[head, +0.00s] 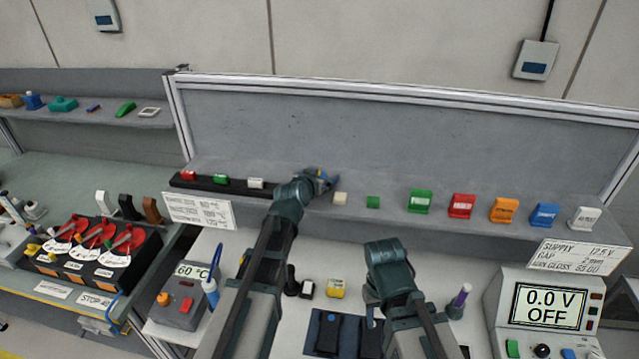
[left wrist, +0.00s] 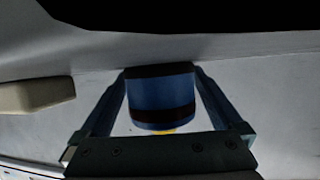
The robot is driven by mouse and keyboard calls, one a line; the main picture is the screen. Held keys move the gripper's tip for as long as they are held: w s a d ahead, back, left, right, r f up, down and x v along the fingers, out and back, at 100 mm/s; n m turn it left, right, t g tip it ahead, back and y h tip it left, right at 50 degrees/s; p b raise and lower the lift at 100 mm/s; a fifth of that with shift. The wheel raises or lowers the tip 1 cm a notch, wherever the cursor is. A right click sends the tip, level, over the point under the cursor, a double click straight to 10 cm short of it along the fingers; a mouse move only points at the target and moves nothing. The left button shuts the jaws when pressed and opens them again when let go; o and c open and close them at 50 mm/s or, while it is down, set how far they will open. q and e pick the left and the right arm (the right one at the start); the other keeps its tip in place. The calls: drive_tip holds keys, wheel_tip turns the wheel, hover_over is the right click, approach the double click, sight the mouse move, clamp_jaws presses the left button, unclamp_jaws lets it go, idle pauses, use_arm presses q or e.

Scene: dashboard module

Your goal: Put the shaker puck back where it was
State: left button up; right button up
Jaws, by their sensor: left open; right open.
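A blue round piece with dark bands, likely the shaker puck, stands on the grey shelf between the fingers of my left gripper in the left wrist view (left wrist: 162,98). My left gripper (head: 326,179) is open, with one finger on each side of the piece; I cannot tell whether they touch it. In the head view the piece is mostly hidden by the gripper. My right gripper (head: 372,312) is open and low over the white worktop, partly hidden by its own arm.
A cream block (head: 340,198) and a green block (head: 373,202) stand just right of my left gripper. A dark rail (head: 235,189) with small blocks lies to its left. Several coloured blocks line the shelf further right. A yellow block (head: 336,288) sits on the worktop between my arms.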

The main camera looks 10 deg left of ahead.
use_arm(q)
drive_tip(key=shift+s+a, duration=0.15)
drive_tip(key=shift+s, duration=0.05)
drive_tip(key=shift+c, duration=0.6)
clamp_jaws()
drive_tip(key=shift+w+r, duration=0.1)
drive_tip(key=shift+r, duration=0.15)
